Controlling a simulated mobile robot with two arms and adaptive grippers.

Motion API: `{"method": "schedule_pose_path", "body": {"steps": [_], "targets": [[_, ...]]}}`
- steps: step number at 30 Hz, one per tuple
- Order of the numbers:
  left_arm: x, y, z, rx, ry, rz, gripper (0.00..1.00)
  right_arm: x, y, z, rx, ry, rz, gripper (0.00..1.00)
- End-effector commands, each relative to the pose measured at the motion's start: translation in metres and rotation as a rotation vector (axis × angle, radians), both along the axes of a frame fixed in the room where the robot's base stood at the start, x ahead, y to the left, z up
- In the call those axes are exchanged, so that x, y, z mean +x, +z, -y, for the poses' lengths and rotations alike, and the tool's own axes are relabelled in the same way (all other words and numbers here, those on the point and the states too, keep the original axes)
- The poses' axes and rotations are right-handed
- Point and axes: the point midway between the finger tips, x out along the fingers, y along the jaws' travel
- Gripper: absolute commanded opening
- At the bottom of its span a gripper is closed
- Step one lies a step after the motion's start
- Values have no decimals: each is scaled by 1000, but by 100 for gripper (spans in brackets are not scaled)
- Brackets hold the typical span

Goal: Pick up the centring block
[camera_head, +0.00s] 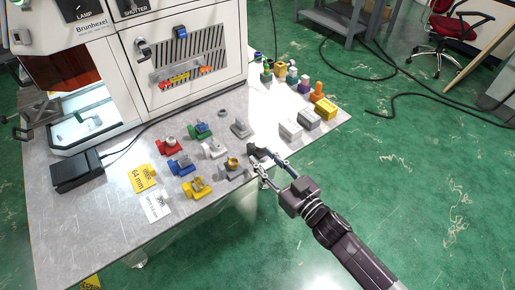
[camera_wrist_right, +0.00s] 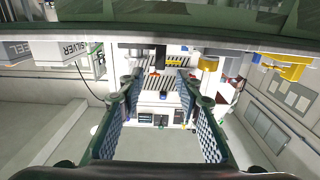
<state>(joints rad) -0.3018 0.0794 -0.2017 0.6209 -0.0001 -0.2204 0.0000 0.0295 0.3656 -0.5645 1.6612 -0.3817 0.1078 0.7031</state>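Several small fixture blocks stand on the grey metal table (camera_head: 100,215); I cannot tell for certain which is the centring block. They include a plain grey block with an upright part (camera_head: 240,128), a dark grey block with a brass-coloured round part (camera_head: 232,164), and a light grey block (camera_head: 214,150). My right gripper (camera_head: 261,162) is at the table's front edge, right of the dark grey block. In the right wrist view its fingers (camera_wrist_right: 160,88) are spread, with nothing visible held between their pads. My left gripper is not in view.
Red (camera_head: 168,146), blue (camera_head: 181,165), green (camera_head: 199,132) and yellow (camera_head: 196,188) fixtures stand close together. Pale bars (camera_head: 290,130) and a yellow bar (camera_head: 325,108) lie to the right. A machine (camera_head: 185,50) closes off the back. A black box (camera_head: 77,172) sits left.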

Motion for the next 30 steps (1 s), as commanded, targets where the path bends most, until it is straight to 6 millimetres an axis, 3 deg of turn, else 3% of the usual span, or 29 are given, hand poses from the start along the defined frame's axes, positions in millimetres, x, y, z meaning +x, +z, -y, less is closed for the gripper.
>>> {"method": "schedule_pose_path", "body": {"steps": [13, 23, 30], "targets": [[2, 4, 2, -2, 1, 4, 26, 49, 1, -35, 1, -2, 1, 32], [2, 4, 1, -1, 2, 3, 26, 56, 0, -41, 0, -2, -1, 32], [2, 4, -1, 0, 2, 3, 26, 56, 0, -40, -1, -2, -1, 8]]}}
